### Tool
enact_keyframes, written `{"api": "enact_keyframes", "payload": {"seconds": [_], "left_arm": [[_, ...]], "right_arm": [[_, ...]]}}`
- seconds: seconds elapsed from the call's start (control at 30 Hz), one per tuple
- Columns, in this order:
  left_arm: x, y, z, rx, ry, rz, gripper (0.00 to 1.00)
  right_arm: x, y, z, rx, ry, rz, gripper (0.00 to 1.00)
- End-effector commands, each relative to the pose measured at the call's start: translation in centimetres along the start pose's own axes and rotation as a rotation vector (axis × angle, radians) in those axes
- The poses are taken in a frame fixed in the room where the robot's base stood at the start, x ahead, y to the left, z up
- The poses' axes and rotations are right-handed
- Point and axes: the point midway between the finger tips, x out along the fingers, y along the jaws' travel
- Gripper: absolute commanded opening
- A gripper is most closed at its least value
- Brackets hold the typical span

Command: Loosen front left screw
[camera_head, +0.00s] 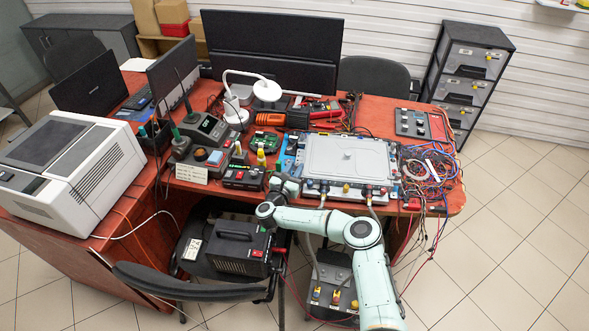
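A grey metal unit with a flat pale cover (345,158) lies on the red-brown desk near its front edge. Hose fittings (323,190) show along its front side, and pale hoses hang down from there. The front left screw is too small to make out, and my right arm partly covers that corner. My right arm comes up from the bottom right and bends left. Its gripper (290,181) is by the unit's front left corner. The fingers are too small to tell open from shut, and contact cannot be told. My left gripper is not in view.
Tangled cables (430,165) lie right of the unit. Soldering stations (205,130), meters and tools crowd the desk to its left. A black chair (195,285) and a black power box (238,248) stand in front. A lower grey box (333,290) sits below the hoses.

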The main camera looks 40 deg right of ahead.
Motion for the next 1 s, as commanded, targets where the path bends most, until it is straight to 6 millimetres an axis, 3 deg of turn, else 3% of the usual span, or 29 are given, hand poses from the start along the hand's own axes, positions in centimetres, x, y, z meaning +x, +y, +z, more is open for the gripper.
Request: {"api": "enact_keyframes", "payload": {"seconds": [0.03,0.07,0.1,0.27,0.63,1.0], "left_arm": [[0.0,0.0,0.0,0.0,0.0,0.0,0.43],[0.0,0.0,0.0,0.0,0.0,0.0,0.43],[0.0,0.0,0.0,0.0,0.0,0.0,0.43],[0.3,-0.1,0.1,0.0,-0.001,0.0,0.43],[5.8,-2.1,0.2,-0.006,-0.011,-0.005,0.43],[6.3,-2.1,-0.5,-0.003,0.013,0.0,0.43]], "right_arm": [[0.0,0.0,0.0,0.0,0.0,0.0,0.11],[0.0,0.0,0.0,0.0,0.0,0.0,0.01],[0.0,0.0,0.0,0.0,0.0,0.0,0.0],[0.0,-0.1,-0.1,0.0,-0.001,0.006,0.0],[0.3,-1.0,-0.4,-0.004,-0.007,0.252,0.0],[0.2,-0.9,0.1,0.0,-0.001,0.402,0.0]]}}
